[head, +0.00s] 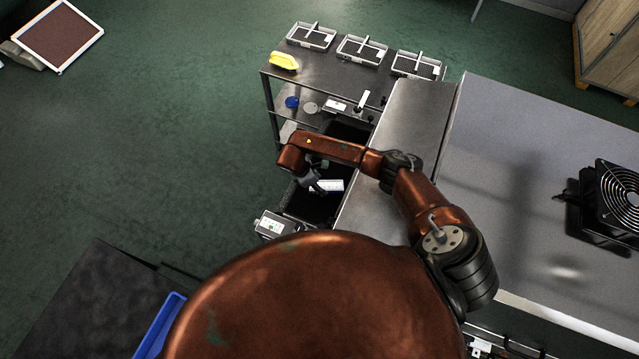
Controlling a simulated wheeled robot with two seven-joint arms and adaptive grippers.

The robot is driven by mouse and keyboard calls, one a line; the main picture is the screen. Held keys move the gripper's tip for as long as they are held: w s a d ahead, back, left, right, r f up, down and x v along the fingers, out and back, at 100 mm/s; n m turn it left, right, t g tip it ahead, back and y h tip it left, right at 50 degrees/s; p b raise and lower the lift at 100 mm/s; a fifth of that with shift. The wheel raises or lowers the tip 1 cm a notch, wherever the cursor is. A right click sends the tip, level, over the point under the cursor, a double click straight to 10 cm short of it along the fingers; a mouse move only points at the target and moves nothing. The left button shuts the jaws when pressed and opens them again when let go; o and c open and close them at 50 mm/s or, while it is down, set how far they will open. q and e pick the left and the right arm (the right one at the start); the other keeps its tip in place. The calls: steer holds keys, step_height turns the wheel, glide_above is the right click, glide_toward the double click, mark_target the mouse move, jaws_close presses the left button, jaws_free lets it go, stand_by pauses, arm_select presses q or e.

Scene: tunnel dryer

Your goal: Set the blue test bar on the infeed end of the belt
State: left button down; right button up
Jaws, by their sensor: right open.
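A small bar (330,186) with a white top face and blue along its edge lies on the dark belt (312,208), near the belt's open end. It looks like the blue test bar, though the gripper hides part of it. My right gripper (317,184) is open, with its dark fingers at the left end of the bar. I cannot tell whether a finger touches it. My left gripper is not in view.
The dryer's metal housing (405,125) stands right of the belt. A small box (271,224) sits at the belt's near left corner. Behind is a cart (325,75) with several trays and a yellow object (284,61). A fan (618,200) stands at right. Open floor lies left.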

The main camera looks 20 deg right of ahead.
mark_target(324, 183)
steer(key=b+v, duration=0.1)
steer(key=v, duration=1.1)
steer(key=shift+b, duration=0.35)
steer(key=shift+f, duration=0.1)
steer(key=p+x, duration=0.1)
steer(key=x, duration=1)
steer(key=shift+d+f+p, duration=0.15)
steer(key=shift+f+p, duration=0.15)
steer(key=shift+p, duration=0.1)
step_height(324, 183, up, 3)
steer(key=shift+w, duration=0.1)
steer(key=shift+r, duration=0.65)
